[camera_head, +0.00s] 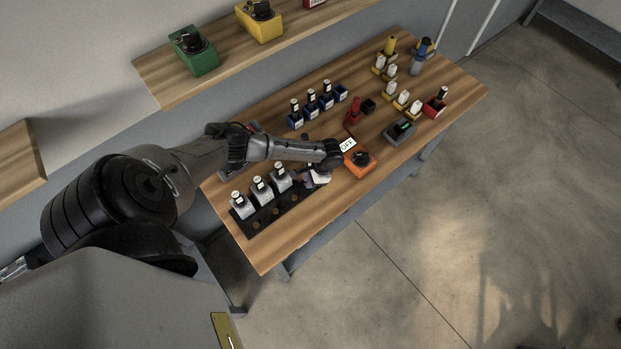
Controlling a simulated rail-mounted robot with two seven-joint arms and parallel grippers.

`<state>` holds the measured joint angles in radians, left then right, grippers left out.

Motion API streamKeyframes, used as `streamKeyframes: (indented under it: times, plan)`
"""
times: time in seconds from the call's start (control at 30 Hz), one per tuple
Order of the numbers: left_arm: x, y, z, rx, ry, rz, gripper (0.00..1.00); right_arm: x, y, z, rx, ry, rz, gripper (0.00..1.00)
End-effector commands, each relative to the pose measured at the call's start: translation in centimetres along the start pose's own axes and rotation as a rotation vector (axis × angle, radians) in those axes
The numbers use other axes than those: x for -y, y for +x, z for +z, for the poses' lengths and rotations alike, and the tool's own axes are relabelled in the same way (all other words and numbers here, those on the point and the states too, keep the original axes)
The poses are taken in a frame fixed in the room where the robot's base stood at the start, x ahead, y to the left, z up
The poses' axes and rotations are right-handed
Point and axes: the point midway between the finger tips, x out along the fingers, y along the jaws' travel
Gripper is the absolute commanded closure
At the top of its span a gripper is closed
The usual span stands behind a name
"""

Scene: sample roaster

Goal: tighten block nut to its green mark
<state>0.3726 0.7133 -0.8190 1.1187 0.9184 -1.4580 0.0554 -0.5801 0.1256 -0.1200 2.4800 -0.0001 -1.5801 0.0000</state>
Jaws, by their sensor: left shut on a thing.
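My left arm reaches in from the left over the table. My left gripper (320,171) points down at the table's near side, just left of an orange block with a black knob (361,162). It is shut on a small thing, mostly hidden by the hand. A whitish piece (318,178) shows at the fingertips, beside the black mat's far right end. I cannot make out the block nut or a green mark at this size. My right gripper is not in view.
Grey-white blocks with dark tops (262,191) stand along a black mat (257,225). A white OFF sign (347,145) is beside the orange block. The table's near right strip is clear.

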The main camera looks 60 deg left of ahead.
Motion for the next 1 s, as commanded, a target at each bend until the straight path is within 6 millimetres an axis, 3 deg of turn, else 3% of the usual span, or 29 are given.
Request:
streamKeyframes:
  times: [1.0]
  plan:
    - [-0.4,-0.1,0.2,-0.001,0.862,-0.357,1.00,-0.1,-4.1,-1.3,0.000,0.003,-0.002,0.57]
